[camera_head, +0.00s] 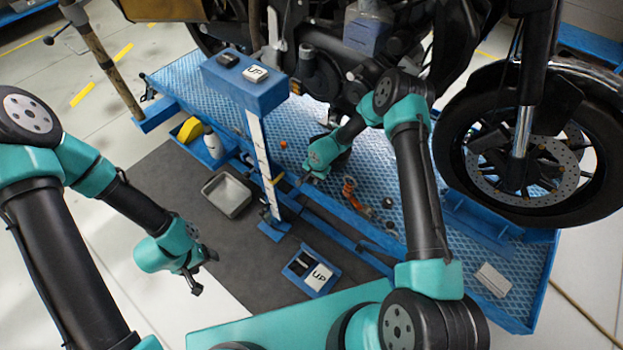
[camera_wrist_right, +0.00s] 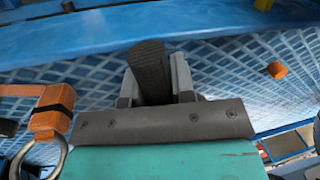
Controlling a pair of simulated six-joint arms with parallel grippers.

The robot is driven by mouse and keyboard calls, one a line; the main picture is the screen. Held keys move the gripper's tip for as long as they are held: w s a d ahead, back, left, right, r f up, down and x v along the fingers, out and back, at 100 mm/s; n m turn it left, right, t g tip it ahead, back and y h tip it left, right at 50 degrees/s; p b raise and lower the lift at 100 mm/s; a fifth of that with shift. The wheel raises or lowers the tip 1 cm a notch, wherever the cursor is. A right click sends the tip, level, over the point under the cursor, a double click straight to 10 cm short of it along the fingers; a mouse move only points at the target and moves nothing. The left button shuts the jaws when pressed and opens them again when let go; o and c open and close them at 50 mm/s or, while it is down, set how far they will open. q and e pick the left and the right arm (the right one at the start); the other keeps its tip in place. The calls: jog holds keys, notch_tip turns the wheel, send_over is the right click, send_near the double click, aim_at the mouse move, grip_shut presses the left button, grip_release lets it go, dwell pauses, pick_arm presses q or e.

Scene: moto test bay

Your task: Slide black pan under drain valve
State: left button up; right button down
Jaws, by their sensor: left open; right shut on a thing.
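My right gripper (camera_head: 303,181) is low over the blue lift platform, below the motorcycle's engine (camera_head: 318,75). In the right wrist view it is shut on a dark ribbed piece (camera_wrist_right: 151,66), which sticks up between the fingers. I cannot tell whether this piece belongs to the black pan. No whole black pan can be made out. A grey rectangular pan (camera_head: 229,194) lies on the dark mat, left of the blue post. The drain valve cannot be picked out on the engine. My left gripper (camera_head: 204,272) is open and empty over the mat's left edge.
A blue post (camera_head: 262,150) with an "UP" switch box stands between the grey pan and my right gripper. An orange-strapped ring (camera_head: 350,191) and several small parts lie on the blue platform (camera_head: 465,245). A blue pedal box (camera_head: 311,273) is on the mat.

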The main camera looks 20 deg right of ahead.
jog(key=shift+f, duration=0.25)
dwell(0.7)
jog(key=c, duration=0.9)
grip_release()
jog(key=r, duration=0.5)
jog(key=s+d+r, duration=0.1)
jog(key=r, duration=0.5)
jog(key=s+d+r, duration=0.1)
jog(key=r, duration=0.5)
jog(key=shift+s+d, duration=0.2)
jog(key=s+d+f+n+h, duration=0.1)
jog(key=s+d+f+n, duration=0.15)
jog(key=s, duration=0.75)
jog(key=s+d+f+n, duration=0.2)
jog(key=s+f, duration=0.2)
jog(key=s, duration=0.5)
jog(key=shift+s+a+r+n+g+y, duration=0.15)
jog(key=shift+s+a+n+y, duration=0.4)
jog(key=shift+s, duration=0.45)
jog(key=shift+s+a+f+n+g+y, duration=0.1)
jog(key=shift+s+a+n+y, duration=0.35)
jog(key=shift+s, duration=0.6)
jog(key=shift+s+a+r+n+g+y, duration=0.15)
jog(key=shift+s+a+n+y, duration=0.2)
jog(key=shift+s+a+y, duration=0.5)
